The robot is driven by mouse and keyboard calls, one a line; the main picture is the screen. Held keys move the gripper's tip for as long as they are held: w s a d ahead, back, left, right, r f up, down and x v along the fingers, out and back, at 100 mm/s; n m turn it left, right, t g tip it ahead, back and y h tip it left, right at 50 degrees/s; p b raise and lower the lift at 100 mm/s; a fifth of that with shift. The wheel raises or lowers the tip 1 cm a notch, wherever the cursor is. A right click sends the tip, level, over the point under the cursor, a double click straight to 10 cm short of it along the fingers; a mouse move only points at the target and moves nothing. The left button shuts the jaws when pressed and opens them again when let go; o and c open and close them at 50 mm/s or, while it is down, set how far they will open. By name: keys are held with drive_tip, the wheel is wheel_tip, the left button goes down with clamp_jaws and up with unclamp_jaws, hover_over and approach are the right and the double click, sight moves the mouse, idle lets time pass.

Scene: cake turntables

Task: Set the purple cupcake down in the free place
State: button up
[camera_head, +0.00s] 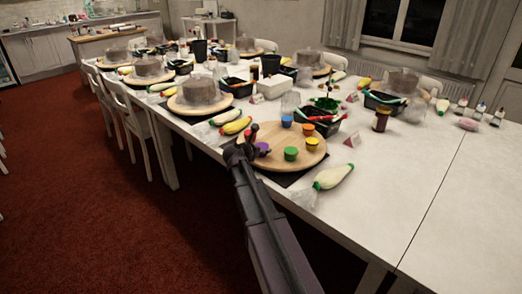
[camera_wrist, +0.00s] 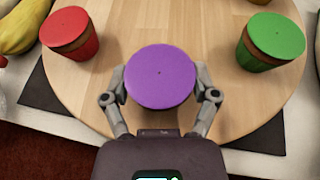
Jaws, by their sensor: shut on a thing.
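The purple cupcake (camera_wrist: 160,77) is between the fingers of my gripper (camera_wrist: 160,98), which is shut on it. In the head view the purple cupcake (camera_head: 262,147) shows beside my gripper (camera_head: 247,150), over the near left part of the round wooden turntable (camera_head: 275,160). I cannot tell whether its base touches the wood. A green cupcake (camera_head: 291,154) stands to its right and a red one (camera_wrist: 69,33) to its left in the wrist view. Blue (camera_head: 287,121), orange (camera_head: 308,129) and yellow (camera_head: 312,144) cupcakes stand on the far and right parts of the turntable.
A piping bag (camera_head: 333,177) lies right of the turntable, near the table's front edge. Yellow and white piping bags (camera_head: 235,125) lie at its left. A black tray (camera_head: 318,122) stands behind it. The white table (camera_head: 440,215) is clear at the front right.

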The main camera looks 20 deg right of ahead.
drive_tip(key=shift+f, duration=0.15)
drive_tip(key=o, duration=1)
drive_tip(key=shift+r, duration=0.25)
drive_tip(key=p+v, duration=0.4)
drive_tip(key=v, duration=0.8)
